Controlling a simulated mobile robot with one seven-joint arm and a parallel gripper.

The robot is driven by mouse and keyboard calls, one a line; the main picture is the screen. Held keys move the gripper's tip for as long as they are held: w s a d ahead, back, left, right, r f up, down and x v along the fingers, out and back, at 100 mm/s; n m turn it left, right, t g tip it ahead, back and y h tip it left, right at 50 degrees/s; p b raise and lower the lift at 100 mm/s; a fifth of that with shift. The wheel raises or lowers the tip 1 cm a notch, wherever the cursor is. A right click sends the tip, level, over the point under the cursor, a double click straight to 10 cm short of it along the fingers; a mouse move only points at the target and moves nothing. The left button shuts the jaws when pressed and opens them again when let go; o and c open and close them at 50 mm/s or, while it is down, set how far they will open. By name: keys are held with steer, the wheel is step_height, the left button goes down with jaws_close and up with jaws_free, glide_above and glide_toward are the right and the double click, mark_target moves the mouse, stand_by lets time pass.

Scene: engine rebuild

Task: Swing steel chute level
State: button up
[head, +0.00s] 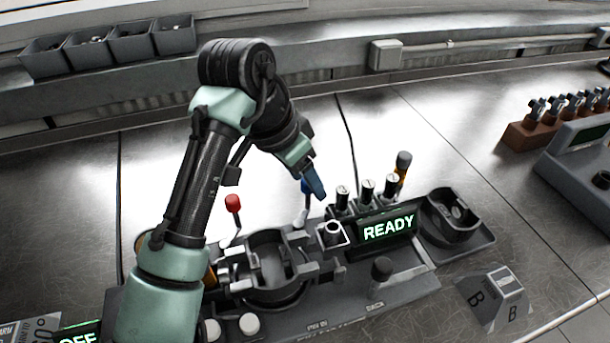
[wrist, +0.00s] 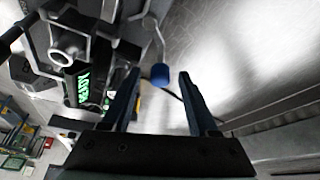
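My gripper (head: 314,188) is over the fixture in the head view, above a pale lever (head: 303,213). In the wrist view its two fingers (wrist: 159,76) are apart, with the lever's blue knob (wrist: 160,75) between or just beyond the tips. I cannot tell whether they touch it. A short grey pipe-like piece (head: 333,232), possibly the steel chute, sits beside the lever's foot. It also shows in the wrist view (wrist: 66,48) at upper left. Its exact tilt is unclear.
A red-knobbed lever (head: 233,205) stands left of the grey clamp ring (head: 278,268). A lit READY display (head: 388,229), several upright cylinders (head: 366,190) and a round grey cup (head: 450,215) lie to the right.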

jaws_close()
steer(key=shift+r+n+p, duration=0.1)
steer(key=shift+n+p, duration=0.2)
steer(key=shift+p, duration=0.25)
steer(key=shift+a+r+n+t+p, duration=0.1)
steer(key=shift+n+t+p, duration=0.2)
steer(key=shift+p, duration=0.05)
steer(key=shift+s+a+n+t+y+p, duration=0.2)
steer(key=shift+a+n+y+p, duration=0.6)
steer(key=shift+n+p, duration=1.85)
steer(key=shift+s+a+n+y+p, duration=0.45)
steer(key=shift+n+y+p, duration=0.6)
steer(key=shift+n+p, duration=1.55)
steer(key=shift+s+a+n+t+y+p, duration=0.15)
steer(key=shift+a+n+y+p, duration=0.7)
steer(key=shift+n+p, duration=1.8)
steer(key=shift+d+m+p, duration=0.1)
steer(key=shift+m+p, duration=0.3)
steer(key=shift+p, duration=0.25)
steer(key=shift+o, duration=0.2)
jaws_free()
